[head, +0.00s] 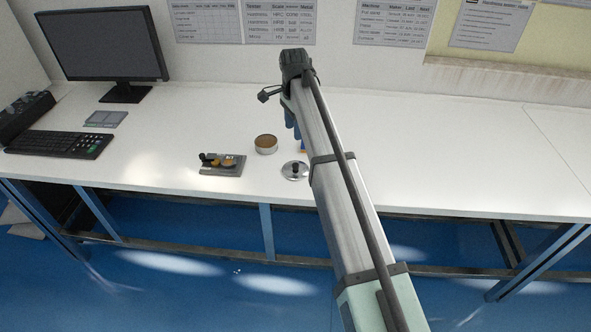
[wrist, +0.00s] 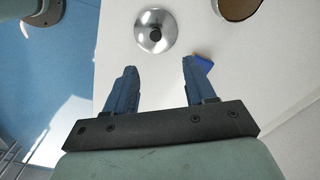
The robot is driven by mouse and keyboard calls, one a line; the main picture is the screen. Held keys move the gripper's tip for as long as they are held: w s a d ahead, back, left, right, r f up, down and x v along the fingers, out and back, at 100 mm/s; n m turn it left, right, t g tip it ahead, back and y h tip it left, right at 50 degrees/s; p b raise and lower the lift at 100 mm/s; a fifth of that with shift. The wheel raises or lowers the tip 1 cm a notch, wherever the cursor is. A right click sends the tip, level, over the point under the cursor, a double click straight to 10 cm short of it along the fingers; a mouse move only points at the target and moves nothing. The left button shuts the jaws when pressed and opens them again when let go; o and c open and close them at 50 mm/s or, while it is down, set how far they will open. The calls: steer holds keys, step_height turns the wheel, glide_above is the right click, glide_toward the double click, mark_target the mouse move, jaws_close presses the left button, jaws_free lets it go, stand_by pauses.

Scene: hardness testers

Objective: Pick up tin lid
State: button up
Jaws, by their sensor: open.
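The tin lid (head: 294,171) is a shiny round silver disc with a black knob, lying on the white table near its front edge. It also shows in the wrist view (wrist: 155,32), knob up, ahead of my fingertips. My gripper (wrist: 156,72) is open with two blue fingers apart and nothing between them. The lid is beyond the fingertips in the wrist view, apart from them. In the head view my arm hides most of the gripper; blue parts of it show behind the lid. An open round tin (head: 265,144) stands left of and behind the lid.
A keyboard (head: 60,143) and monitor (head: 103,45) stand at the left. The table's right side is clear.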

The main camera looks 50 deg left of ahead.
steer(key=m, duration=0.2)
glide_above(295, 165)
steer(key=f, duration=0.8)
steer(key=shift+w+a+f, duration=0.25)
steer(key=shift+a+f, duration=0.15)
steer(key=shift+s+d+f, duration=0.1)
steer(key=shift+d+f, duration=0.1)
steer(key=shift+f, duration=1.1)
steer(key=shift+d+f, duration=0.15)
steer(key=shift+f, duration=1.1)
jaws_close()
